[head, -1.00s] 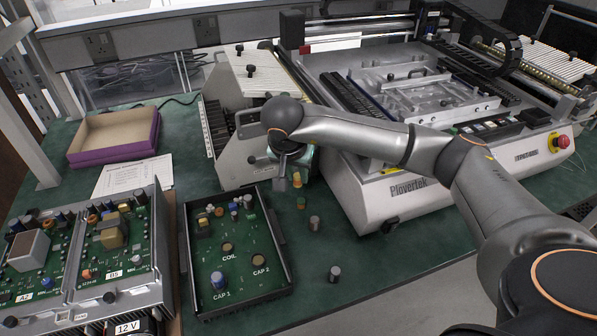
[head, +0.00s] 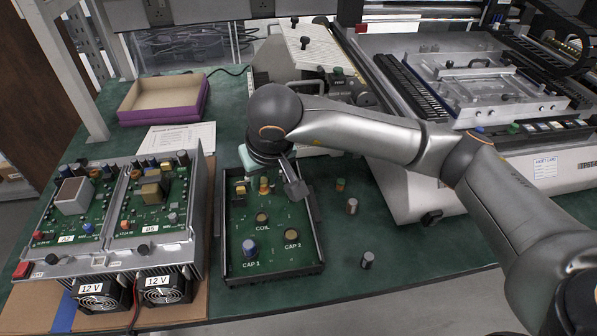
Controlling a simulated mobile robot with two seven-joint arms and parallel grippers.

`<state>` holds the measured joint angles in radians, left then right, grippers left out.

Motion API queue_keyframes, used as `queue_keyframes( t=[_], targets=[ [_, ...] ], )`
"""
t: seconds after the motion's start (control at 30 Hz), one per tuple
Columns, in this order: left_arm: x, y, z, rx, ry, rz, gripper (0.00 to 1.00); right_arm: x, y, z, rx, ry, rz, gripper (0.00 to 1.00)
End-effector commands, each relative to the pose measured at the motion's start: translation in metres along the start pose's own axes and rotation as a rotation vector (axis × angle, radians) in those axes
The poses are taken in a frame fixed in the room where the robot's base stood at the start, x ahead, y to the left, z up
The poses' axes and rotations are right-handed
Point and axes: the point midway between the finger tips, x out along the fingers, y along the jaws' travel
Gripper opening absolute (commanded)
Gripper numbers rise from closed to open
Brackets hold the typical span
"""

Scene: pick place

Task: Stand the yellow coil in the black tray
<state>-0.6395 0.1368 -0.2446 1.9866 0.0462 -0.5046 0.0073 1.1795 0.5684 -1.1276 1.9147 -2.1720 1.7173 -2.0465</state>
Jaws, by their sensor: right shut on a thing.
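The black tray (head: 229,245) lies on the green bench, with a board marked COIL, CAP 1 and CAP 2. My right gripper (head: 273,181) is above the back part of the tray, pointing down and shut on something. A small yellow-orange piece (head: 264,186) shows just below the hand and looks like the yellow coil in its grip; the hand and fingers partly hide it. The round tan COIL spot (head: 262,217) is bare, in front of the gripper. The CAP 2 spot (head: 292,235) is bare. My left gripper is out of view.
An orange-green coil (head: 340,185) and two grey cylinders (head: 352,205) (head: 367,259) stand on the bench right of the tray. A power unit with fans (head: 190,240) is close on the left. A purple box (head: 163,112) and a large machine (head: 420,190) stand behind.

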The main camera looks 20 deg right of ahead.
Motion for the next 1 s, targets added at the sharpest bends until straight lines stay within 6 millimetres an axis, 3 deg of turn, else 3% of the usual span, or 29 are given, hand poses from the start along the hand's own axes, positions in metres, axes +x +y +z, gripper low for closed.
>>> queue_keyframes(
  t=[0.13, 0.37, 1.0],
  targets=[
    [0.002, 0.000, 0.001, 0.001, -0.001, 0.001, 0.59, 0.001, -0.012, -0.001, -0.075, 0.009, -0.027, 0.00],
    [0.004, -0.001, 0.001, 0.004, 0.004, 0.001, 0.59, 0.009, -0.013, 0.002, -0.082, 0.009, -0.030, 0.00],
    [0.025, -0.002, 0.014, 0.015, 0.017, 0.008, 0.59, 0.061, -0.012, 0.023, -0.079, 0.011, -0.028, 0.00]
  ],
)
